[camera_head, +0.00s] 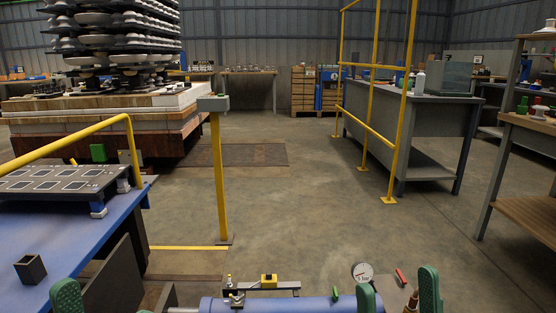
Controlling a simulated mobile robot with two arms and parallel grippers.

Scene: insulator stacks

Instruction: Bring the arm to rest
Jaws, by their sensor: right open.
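My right gripper (398,293) shows at the bottom right with two green fingers spread apart, one on each side of a gap. It is open, with a brass-coloured tip visible between the fingers and no object clearly held. My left gripper (68,298) shows only partly at the bottom left, as a green finger at the picture's edge. Its opening is cut off, so I cannot tell its state. Most of both arms is out of view.
A yellow rail (375,100) and grey bench (430,115) stand right. Open floor (310,200) lies between.

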